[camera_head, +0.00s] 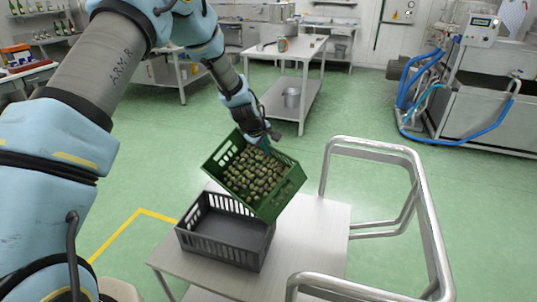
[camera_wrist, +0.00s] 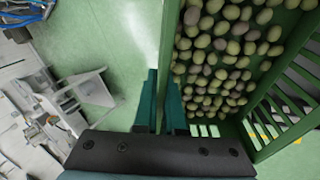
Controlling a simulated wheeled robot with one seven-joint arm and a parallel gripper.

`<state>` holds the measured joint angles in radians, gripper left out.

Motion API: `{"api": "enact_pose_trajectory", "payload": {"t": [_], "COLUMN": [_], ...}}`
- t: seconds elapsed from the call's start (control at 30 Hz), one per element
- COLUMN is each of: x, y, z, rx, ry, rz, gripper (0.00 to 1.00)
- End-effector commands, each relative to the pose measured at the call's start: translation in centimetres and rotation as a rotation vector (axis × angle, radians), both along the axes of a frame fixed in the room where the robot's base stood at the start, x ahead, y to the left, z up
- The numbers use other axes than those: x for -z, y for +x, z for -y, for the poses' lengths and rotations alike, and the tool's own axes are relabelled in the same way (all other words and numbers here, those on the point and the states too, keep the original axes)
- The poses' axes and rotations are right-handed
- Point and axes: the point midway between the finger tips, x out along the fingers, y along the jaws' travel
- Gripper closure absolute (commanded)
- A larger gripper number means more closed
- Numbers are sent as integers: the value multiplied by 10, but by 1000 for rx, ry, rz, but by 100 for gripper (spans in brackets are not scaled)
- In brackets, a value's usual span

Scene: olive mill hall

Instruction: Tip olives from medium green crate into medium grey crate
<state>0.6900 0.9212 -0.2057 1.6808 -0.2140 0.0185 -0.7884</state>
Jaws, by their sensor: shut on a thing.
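The medium green crate (camera_head: 282,205) is held in the air, tilted, above the right part of the grey crate. It is full of green and brownish olives (camera_head: 255,172), which also show in the wrist view (camera_wrist: 220,60). My gripper (camera_head: 262,143) is shut on the crate's far wall; in the wrist view its two fingers (camera_wrist: 163,110) stand on either side of that wall (camera_wrist: 170,40). The medium grey crate (camera_head: 222,250) stands upright on a small light table (camera_head: 305,250). Its visible inside looks empty; the green crate hides part of it.
A curved metal rail (camera_head: 415,190) stands at the table's right side. Open green floor (camera_head: 370,110) lies between.

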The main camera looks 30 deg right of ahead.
Motion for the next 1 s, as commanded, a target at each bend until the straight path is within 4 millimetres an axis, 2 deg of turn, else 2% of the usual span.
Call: {"api": "enact_pose_trajectory", "payload": {"t": [0.4,1.0], "x": [-18,-37], "y": [-1,-9], "z": [-15,-48], "rx": [-2,-2], "ry": [-163,-427], "rz": [32,83], "gripper": [100,100]}}
